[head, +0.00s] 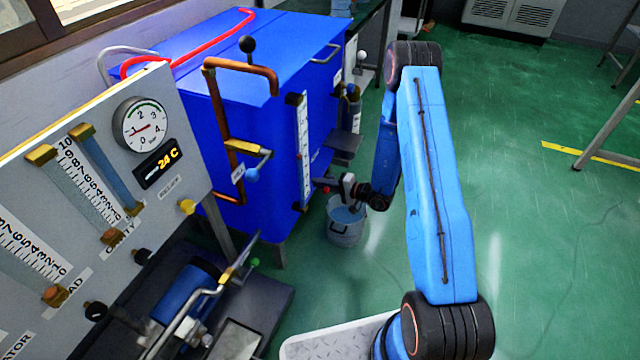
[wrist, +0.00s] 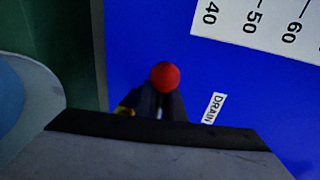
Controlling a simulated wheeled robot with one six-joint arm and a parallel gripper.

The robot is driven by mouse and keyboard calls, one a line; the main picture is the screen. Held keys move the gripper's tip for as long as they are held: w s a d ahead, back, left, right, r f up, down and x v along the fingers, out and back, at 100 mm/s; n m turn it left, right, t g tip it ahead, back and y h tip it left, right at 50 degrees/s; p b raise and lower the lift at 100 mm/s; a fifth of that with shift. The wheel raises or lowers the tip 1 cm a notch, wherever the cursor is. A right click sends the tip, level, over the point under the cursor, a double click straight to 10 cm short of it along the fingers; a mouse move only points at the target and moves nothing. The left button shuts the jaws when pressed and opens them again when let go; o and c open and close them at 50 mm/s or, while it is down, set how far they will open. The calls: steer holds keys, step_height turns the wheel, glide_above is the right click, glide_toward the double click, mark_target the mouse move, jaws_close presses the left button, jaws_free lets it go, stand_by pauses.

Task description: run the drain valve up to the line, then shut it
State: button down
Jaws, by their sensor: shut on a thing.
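The drain valve's red ball knob (wrist: 165,77) shows in the wrist view at the tips of my gripper (wrist: 160,103). My gripper is shut on it, and its dark fingers hide the valve body and lever. A DRAIN label (wrist: 213,108) is beside it on the blue tank. In the head view my gripper (head: 335,188) reaches the lower side of the blue tank (head: 262,190). A grey bucket (head: 345,235) stands on the floor below it, with light blue liquid (head: 347,214) inside. I cannot make out a line on the bucket or any stream.
A tall white scale (head: 304,150) is on the tank's side; its level is too small to read. A gauge panel (head: 90,200) and a blue pump (head: 185,292) stand at left. Copper piping (head: 215,120) runs along the tank.

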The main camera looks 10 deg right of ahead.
steer(key=shift+f, duration=0.1)
steer(key=c, duration=1.9)
jaws_free()
steer(key=shift+d, duration=0.1)
steer(key=shift+o, duration=0.2)
steer(key=v, duration=1.7)
steer(key=shift+s, duration=0.2)
steer(key=shift+d, duration=0.15)
steer(key=shift+r, duration=0.25)
